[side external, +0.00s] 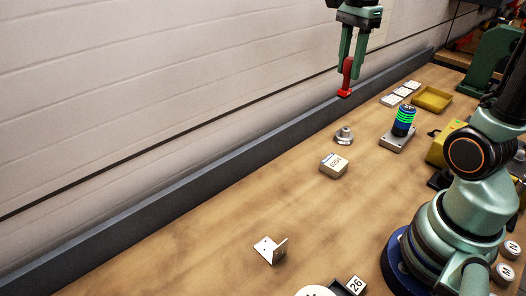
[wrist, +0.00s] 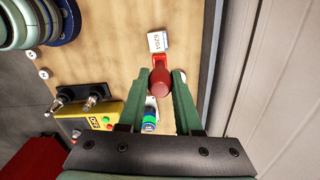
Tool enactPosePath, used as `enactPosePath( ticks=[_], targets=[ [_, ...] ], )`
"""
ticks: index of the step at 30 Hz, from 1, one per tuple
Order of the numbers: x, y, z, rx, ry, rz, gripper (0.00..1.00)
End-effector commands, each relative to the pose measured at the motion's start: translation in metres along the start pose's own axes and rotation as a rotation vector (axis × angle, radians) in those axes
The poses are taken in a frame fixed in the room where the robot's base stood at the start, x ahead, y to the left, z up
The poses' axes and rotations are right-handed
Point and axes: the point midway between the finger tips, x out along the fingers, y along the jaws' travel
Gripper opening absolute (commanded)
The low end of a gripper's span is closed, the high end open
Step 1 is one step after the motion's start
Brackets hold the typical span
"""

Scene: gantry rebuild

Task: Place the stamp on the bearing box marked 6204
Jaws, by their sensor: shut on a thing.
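My gripper (side external: 352,58) is shut on a red stamp (side external: 346,82). It holds the stamp upright, base down, in the air above the far part of the bench near the wall. In the wrist view the red stamp (wrist: 160,82) sits between the green fingers (wrist: 161,85). The bearing box marked 6204 (side external: 333,166) is a small pale box lying on the bench, below the stamp in the side view. It also shows in the wrist view (wrist: 157,41), just beyond the stamp and apart from it. The stamp's underside is hidden.
A round grey metal part (side external: 344,136) stands behind the box. A blue and green lit cylinder on a grey plate (side external: 397,141), a yellow tray (side external: 432,99) and small white boxes (side external: 402,92) are further back. A metal angle bracket (side external: 271,249) lies in front. A dark rail runs along the wall.

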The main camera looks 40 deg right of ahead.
Motion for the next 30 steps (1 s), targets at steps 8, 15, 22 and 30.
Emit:
enactPosePath(
  ticks=[8, 15, 22, 30],
  targets=[
    [0.024, 0.006, -0.014, 0.013, -0.001, 0.006, 0.0],
    [0.084, 0.006, -0.013, 0.012, -0.001, 0.008, 0.0],
    [0.136, 0.006, -0.013, 0.012, -0.001, 0.007, 0.0],
    [0.163, 0.005, -0.013, 0.012, 0.0, 0.002, 0.0]
  ],
)
